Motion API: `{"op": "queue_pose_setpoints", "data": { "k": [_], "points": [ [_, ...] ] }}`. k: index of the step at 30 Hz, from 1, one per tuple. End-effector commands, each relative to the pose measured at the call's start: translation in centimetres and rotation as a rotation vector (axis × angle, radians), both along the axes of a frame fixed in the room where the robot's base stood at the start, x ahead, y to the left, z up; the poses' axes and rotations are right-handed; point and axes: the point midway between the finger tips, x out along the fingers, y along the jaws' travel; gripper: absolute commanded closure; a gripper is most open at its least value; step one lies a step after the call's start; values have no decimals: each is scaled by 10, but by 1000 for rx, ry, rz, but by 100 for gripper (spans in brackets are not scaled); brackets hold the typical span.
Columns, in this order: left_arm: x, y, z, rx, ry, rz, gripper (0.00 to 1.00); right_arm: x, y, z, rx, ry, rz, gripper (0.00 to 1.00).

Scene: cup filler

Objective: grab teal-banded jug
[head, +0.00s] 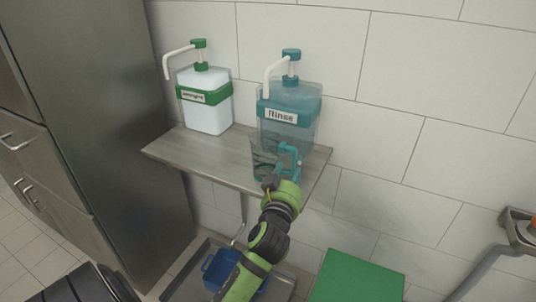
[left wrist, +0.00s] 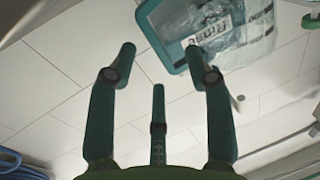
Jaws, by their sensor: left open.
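The clear jug (head: 264,161) with teal trim and a teal handle (head: 290,156) stands on the shelf (head: 215,160), in front of the teal-banded dispenser marked Rinse (head: 289,112). My left gripper (head: 285,178) is at the shelf's front edge, close by the handle, and hides part of the jug. In the left wrist view its fingers (left wrist: 161,60) are spread and empty. The teal handle (left wrist: 152,35) shows beyond the fingertips, upper middle, partly behind the right finger. Whether they touch I cannot tell. My right gripper is not in view.
A green-banded white dispenser (head: 206,112) stands on the shelf's left part. A tall grey cabinet (head: 115,100) is at the left. Below are a blue basket (head: 215,266) and a green-topped block (head: 357,280). The tiled wall is behind the shelf.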

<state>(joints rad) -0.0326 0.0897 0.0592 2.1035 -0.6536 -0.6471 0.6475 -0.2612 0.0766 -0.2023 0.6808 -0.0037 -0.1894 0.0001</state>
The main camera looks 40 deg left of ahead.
Motion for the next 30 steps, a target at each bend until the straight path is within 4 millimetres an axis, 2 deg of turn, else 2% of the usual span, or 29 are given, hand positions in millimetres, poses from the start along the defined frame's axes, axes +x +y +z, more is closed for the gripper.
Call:
{"op": "queue_pose_setpoints", "data": {
  "k": [9,18,19,22,23,30],
  "points": [
    [41,15,-4,2,0,-2,49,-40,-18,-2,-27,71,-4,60],
    [45,17,-6,0,1,-2,49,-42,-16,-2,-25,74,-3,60],
    [45,17,-6,0,1,-2,57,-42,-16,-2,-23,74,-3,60],
    [45,17,-6,0,1,-2,97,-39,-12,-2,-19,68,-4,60],
    [45,17,-6,0,1,-2,100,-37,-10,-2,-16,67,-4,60],
    [45,17,-6,1,2,-1,100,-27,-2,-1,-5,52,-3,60]
  ]
}}
